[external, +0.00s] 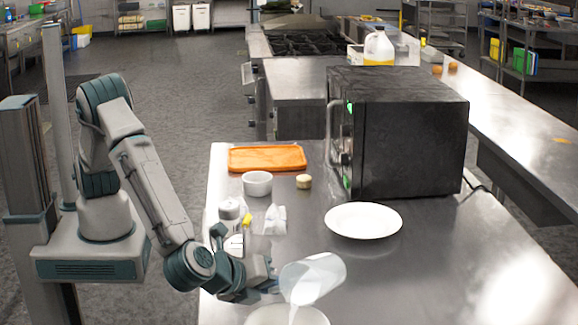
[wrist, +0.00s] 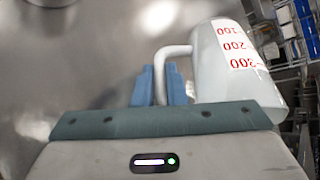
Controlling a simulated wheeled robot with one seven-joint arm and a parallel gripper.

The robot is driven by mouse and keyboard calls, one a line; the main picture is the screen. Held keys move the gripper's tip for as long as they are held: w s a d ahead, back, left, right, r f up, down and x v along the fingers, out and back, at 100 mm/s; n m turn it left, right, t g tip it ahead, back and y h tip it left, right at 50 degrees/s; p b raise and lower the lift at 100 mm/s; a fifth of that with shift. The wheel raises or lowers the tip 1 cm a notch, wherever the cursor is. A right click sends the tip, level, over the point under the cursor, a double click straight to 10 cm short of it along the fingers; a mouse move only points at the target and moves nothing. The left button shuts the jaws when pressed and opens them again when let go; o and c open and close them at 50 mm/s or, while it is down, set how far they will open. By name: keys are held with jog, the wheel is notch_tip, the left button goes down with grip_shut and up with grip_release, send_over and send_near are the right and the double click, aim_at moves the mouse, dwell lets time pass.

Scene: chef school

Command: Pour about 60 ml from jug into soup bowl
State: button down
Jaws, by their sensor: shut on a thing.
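A translucent white jug (external: 318,277) is tilted over the soup bowl in the external view, its mouth low and to the left. A white stream runs from its mouth into the white soup bowl (external: 287,315), which the bottom edge of the picture cuts off. My gripper (external: 268,275) is shut on the jug's handle. In the wrist view the blue fingers (wrist: 162,85) close around the handle, and the jug (wrist: 235,65) shows red marks of 100, 200 and 300. The bowl is not visible in the wrist view, and the level in it cannot be read.
A white plate (external: 363,221) lies right of the jug, in front of a black microwave (external: 408,130). A small white bowl (external: 257,184), an orange tray (external: 266,158) and several small containers stand behind my gripper. The right front of the counter is clear.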

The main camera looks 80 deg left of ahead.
jog(key=shift+s+d+r+t+y, duration=0.25)
jog(key=shift+d+t+y, duration=0.15)
jog(key=shift+t, duration=0.1)
dwell(1.5)
jog(key=shift+w+a+r+n+g+h+p, duration=0.15)
jog(key=shift+w+a+r+g+h+p, duration=0.1)
jog(key=shift+g+h, duration=0.25)
jog(key=shift+w+a+r+n+g+h+p, duration=0.15)
jog(key=shift+a+g+h+p, duration=0.1)
jog(key=shift+g+h, duration=0.25)
jog(key=shift+s+a+f+g, duration=0.1)
jog(key=shift+f+g, duration=0.2)
jog(key=shift+d+f+h, duration=0.2)
jog(key=shift+d+h, duration=0.1)
jog(key=shift+h, duration=0.2)
jog(key=shift+a+g, duration=0.15)
jog(key=shift+g, duration=0.15)
jog(key=shift+r+h, duration=0.15)
jog(key=shift+h, duration=0.15)
jog(key=shift+s, duration=0.1)
